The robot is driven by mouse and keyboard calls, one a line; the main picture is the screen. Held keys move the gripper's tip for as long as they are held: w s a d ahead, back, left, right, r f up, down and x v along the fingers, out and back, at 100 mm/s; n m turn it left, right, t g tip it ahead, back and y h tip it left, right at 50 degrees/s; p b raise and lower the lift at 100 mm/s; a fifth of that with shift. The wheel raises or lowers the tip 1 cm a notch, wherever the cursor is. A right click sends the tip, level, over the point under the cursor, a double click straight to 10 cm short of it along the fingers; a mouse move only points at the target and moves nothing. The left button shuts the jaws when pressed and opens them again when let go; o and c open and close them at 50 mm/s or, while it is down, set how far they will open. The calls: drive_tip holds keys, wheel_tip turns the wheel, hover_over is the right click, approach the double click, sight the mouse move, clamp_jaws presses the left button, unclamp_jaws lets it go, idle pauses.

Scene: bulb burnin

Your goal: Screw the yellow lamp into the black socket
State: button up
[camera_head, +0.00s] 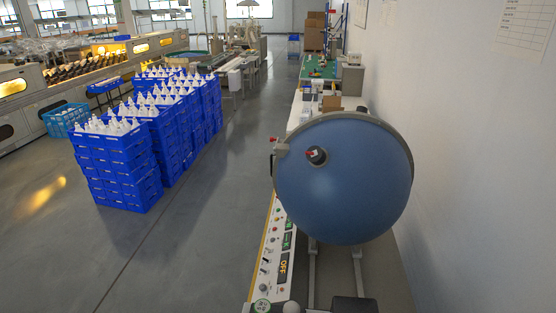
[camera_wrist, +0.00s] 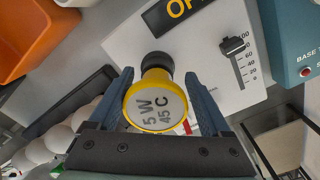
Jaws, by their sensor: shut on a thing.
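The yellow lamp (camera_wrist: 155,106) is in the wrist view, its round grey face marked "5 W 45 C" turned toward the camera. My gripper (camera_wrist: 158,76) has one dark blue finger on each side of the lamp and is shut on it. The black socket (camera_wrist: 155,62) shows just beyond the lamp's far edge, on a white panel. The lamp's base is hidden behind its own body, so I cannot tell whether it sits in the socket. Neither my gripper nor the lamp can be made out in the head view.
The white panel (camera_wrist: 205,55) carries a slider (camera_wrist: 233,46) and an "OFF" display (camera_wrist: 185,6). An orange bin (camera_wrist: 30,40) and white bulbs (camera_wrist: 35,152) lie at left, a teal box (camera_wrist: 292,40) at right. In the head view a large blue sphere (camera_head: 345,190) stands over the bench.

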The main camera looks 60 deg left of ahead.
drive_tip(key=shift+s+d+f, duration=0.15)
drive_tip(key=shift+s+f, duration=0.15)
drive_tip(key=shift+s, duration=0.4)
drive_tip(key=c, duration=0.4)
drive_tip(key=shift+m, duration=0.5)
drive_tip(key=o, duration=1)
drive_tip(key=shift+s+m, duration=0.1)
drive_tip(key=shift+m, duration=0.2)
drive_tip(key=o, duration=0.3)
drive_tip(key=shift+s, duration=0.15)
drive_tip(key=shift+r, duration=0.2)
drive_tip(key=shift+w+r, duration=0.25)
drive_tip(key=shift+r, duration=0.4)
wheel_tip(320, 180, up, 10)
drive_tip(key=shift+w+b, duration=0.1)
drive_tip(key=shift+b, duration=0.4)
drive_tip(key=shift+w+r, duration=0.15)
drive_tip(key=shift+r, duration=0.8)
